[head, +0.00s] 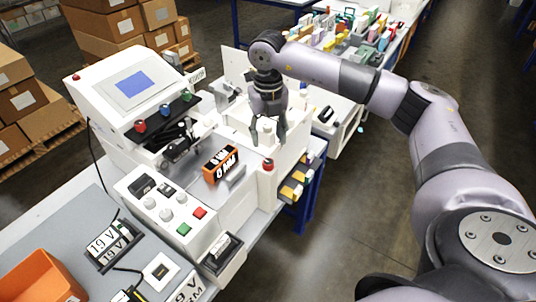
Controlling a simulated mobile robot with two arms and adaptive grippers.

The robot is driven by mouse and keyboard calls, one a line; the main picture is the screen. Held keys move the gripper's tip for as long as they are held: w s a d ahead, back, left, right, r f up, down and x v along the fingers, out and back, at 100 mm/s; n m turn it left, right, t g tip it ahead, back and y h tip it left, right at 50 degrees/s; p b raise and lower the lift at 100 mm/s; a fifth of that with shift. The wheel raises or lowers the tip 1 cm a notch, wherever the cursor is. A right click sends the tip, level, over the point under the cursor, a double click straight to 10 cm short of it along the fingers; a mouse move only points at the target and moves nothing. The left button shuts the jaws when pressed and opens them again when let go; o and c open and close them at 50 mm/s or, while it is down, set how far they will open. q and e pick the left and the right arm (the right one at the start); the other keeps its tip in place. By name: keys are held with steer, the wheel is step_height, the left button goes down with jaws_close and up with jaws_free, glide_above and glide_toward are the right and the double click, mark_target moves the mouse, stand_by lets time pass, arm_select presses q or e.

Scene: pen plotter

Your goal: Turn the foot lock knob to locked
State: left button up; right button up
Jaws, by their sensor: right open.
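The pen plotter is a white machine (107,85) with a tilted blue screen. Its front control panel (134,186) carries several small white knobs (166,214), a red button (199,212) and a green button (184,229). I cannot tell which part is the foot lock knob; no label for it is readable. My right gripper (268,138) points down, open, over the white right-hand part of the machine, behind a red-topped button (268,164). I cannot tell whether its fingers touch anything. My left gripper is not in view.
An orange and black block (220,164) sits on the machine bed. An orange bin (41,278) and a black 19 V box (108,246) are on the grey table at the left. Stacked cartons (108,24) stand behind. The floor (345,200) at the right is clear.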

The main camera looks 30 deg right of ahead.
mark_target(268, 160)
step_height(268, 160, down, 9)
steer(key=shift+f+p, duration=0.1)
steer(key=shift+p, duration=1.05)
steer(key=shift+a, duration=0.1)
steer(key=shift+c, duration=0.3)
jaws_close()
